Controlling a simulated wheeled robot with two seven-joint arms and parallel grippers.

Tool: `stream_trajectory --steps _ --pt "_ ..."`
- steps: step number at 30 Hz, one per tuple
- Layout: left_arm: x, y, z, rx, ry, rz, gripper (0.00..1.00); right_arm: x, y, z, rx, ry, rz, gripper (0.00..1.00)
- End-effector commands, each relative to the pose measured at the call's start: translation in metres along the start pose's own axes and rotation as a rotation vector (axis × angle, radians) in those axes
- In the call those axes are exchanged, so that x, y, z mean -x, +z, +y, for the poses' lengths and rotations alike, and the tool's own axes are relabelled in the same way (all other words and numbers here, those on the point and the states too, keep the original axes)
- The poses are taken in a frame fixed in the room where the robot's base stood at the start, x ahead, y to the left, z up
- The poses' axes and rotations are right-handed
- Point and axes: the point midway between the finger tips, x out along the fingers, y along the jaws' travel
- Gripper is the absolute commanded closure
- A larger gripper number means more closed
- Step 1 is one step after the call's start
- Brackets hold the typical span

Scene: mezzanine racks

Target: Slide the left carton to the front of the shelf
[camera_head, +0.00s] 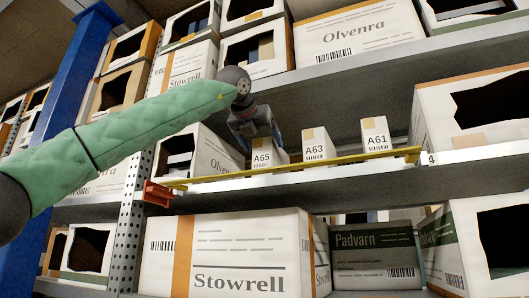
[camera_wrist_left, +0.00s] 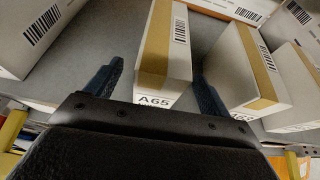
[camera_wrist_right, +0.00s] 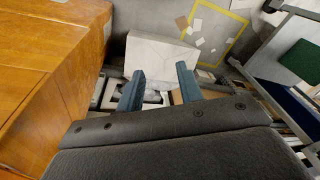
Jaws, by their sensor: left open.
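The left carton, labelled A65 (camera_head: 268,158), stands on the middle shelf (camera_head: 225,190), left of the A63 carton (camera_head: 315,147) and the A61 carton (camera_head: 376,136). My left gripper (camera_head: 258,138) is over the A65 carton and hides part of it. In the left wrist view the A65 carton (camera_wrist_left: 168,60), white with a tan tape strip, stands between the open fingers of that gripper (camera_wrist_left: 157,70). Whether the fingers touch it cannot be told. My right gripper (camera_wrist_right: 160,88) is open, away from the shelf cartons, with nothing visibly held.
A yellow bar (camera_head: 300,168) runs along the front of the middle shelf, with an orange bracket (camera_head: 158,193) at its left end. A large white carton (camera_head: 208,155) stands left of A65.

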Motion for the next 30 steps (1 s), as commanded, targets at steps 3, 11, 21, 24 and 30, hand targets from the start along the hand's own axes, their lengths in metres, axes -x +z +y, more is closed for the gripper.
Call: stream_trajectory --steps 3,11,21,24,30 --pt "0.013 -0.002 0.0 0.0 -0.001 -0.002 0.18 0.015 0.004 -0.001 0.0 -0.002 0.002 0.64" --pt "0.035 -0.001 0.0 0.001 0.0 0.0 0.18 0.003 -0.001 -0.007 0.011 -0.018 0.027 0.64" --pt "0.039 0.0 0.0 0.0 0.0 0.001 0.18 0.002 -0.002 -0.009 0.013 -0.02 0.034 0.64" --pt "0.039 0.0 0.0 0.0 0.0 0.001 0.18 0.002 -0.002 -0.009 0.012 -0.02 0.034 0.64" --pt "0.039 0.0 0.0 0.0 -0.001 0.0 0.18 0.001 -0.001 -0.009 0.011 -0.021 0.032 0.64"
